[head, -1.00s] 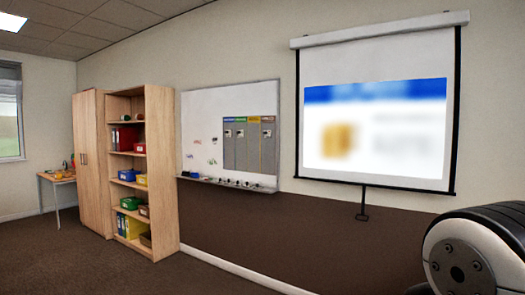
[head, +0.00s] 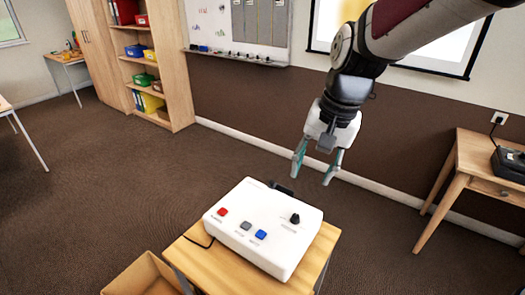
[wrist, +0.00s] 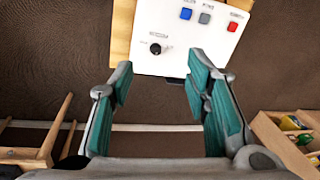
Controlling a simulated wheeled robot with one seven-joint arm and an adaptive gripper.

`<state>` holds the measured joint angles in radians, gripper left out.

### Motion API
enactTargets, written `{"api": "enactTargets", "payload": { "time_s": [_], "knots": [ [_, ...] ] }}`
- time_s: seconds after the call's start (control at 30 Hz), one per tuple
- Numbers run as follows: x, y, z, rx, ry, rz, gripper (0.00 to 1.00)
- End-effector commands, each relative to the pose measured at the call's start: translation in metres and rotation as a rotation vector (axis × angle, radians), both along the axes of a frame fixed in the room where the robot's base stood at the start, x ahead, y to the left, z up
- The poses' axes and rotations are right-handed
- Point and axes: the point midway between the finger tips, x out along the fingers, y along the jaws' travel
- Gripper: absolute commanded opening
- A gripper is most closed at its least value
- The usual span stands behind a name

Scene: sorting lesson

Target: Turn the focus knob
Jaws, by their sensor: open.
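A white control box (head: 262,250) sits on a small wooden stand. It has a black knob (head: 295,218) on its right part, and red, grey and blue buttons along its front. The knob's small label is too blurred to read. In the wrist view the knob (wrist: 155,48) shows just beyond and between the fingertips. My gripper (head: 313,178) is open and empty, pointing down above and behind the box, apart from the knob. Its teal-padded fingers also show in the wrist view (wrist: 160,68).
The wooden stand (head: 222,268) stands on open brown carpet. An open cardboard box (head: 150,276) is at its front left. A wooden table (head: 480,170) with a black device is at right. The shelf (head: 165,70) and projection screen (head: 322,38) are at the back.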

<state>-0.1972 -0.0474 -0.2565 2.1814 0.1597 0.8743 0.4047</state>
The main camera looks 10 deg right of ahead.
Motion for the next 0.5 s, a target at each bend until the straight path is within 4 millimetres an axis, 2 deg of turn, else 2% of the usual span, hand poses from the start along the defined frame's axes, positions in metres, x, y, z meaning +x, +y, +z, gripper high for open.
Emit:
{"api": "enactTargets", "payload": {
  "time_s": [0.3, 0.5],
  "knots": [
    [0.051, -0.002, -0.047, -0.028, 0.12, -0.244, 0.43],
    [0.072, -0.005, -0.078, -0.07, 0.158, -0.362, 0.43]
  ]
}}
